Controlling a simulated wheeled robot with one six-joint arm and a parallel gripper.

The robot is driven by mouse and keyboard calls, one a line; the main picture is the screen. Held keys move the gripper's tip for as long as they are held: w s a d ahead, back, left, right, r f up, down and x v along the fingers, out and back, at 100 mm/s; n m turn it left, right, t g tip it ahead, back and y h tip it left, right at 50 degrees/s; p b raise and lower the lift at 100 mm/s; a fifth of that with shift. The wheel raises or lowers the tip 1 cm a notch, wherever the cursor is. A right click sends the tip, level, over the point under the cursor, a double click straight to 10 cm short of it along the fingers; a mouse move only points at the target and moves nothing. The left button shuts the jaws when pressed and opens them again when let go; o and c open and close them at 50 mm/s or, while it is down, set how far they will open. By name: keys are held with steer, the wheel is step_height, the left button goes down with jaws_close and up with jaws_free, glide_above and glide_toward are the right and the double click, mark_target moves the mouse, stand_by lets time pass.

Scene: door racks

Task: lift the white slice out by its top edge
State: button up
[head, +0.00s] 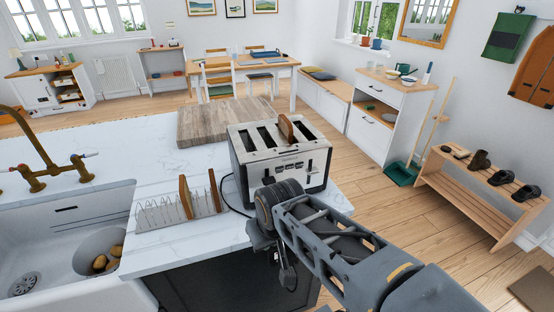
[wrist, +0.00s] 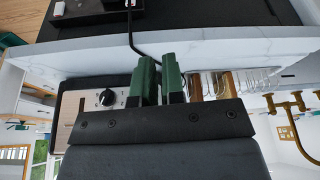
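A toaster (head: 280,165) stands on the white counter. A brown-edged bread slice (head: 286,130) sticks up from one of its slots; its other slots look empty. A wire toast rack (head: 155,214) to its left holds two upright tan slices, one (head: 186,197) and another (head: 214,190). No slice looks clearly white. My gripper (wrist: 158,78) has two green fingers, slightly apart with nothing seen between them. It is in front of the toaster near the counter edge; its fingertips are hard to make out in the head view. The wrist view shows the toaster's knob (wrist: 106,97) and the rack slices (wrist: 196,88).
A wooden board (head: 225,120) lies behind the toaster. A sink (head: 65,235) with a brass tap (head: 45,165) is at the left. A black cord (head: 228,195) runs beside the toaster. The counter between sink and board is clear.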

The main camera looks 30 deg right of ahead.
steer(key=o, duration=0.6)
steer(key=w+d+r+p, duration=0.3)
steer(key=w+r+p, duration=0.1)
steer(key=w+r, duration=0.6)
step_height(320, 180, up, 2)
steer(key=shift+d+r+g, duration=0.1)
steer(key=shift+d+g, duration=0.2)
steer(key=shift+d, duration=0.1)
steer(key=shift+o, duration=0.4)
steer(key=w+d+r+p, duration=0.2)
steer(key=w+d+r, duration=0.2)
steer(key=w+r, duration=0.2)
steer(key=shift+w+r+m+p, duration=0.25)
steer(key=shift+w+m+p, duration=0.05)
steer(key=shift+m, duration=0.1)
steer(key=g+p, duration=0.1)
steer(key=p, duration=0.4)
glide_toward(285, 118)
steer(key=shift+m, duration=0.4)
steer(key=f, duration=0.2)
steer(key=w+f+b, duration=0.1)
steer(key=f, duration=0.2)
steer(key=shift+a, duration=0.1)
steer(key=shift+w+f+p, duration=0.15)
steer(key=shift+f+p, duration=0.05)
steer(key=shift+f, duration=1.15)
steer(key=shift+w+f+p, duration=0.15)
steer(key=shift+f, duration=1.15)
